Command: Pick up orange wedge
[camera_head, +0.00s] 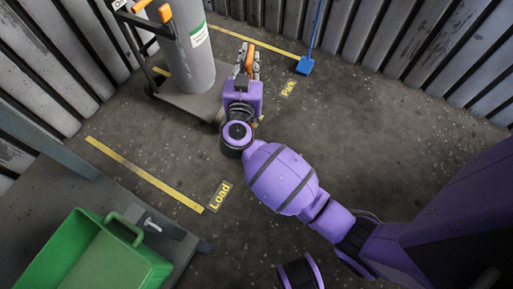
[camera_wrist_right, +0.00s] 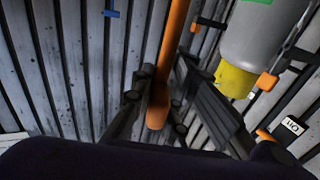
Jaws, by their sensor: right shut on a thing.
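The orange wedge (camera_head: 249,59) stands up between the fingers of my right gripper (camera_head: 247,70), beside the cylinder cart. In the right wrist view the wedge (camera_wrist_right: 170,60) is a long orange piece that runs from the top edge down between the two dark fingers. My right gripper (camera_wrist_right: 160,105) is shut on it in that view. In the head view the fingers and purple wrist hide the lower part of the wedge. My left gripper is in neither view.
A grey gas cylinder (camera_head: 187,48) stands on a cart (camera_head: 203,104) with orange-gripped handles, just left of my gripper. A blue broom or dustpan (camera_head: 305,65) leans near the back wall. A green crate (camera_head: 95,262) sits at lower left. The floor at right is clear.

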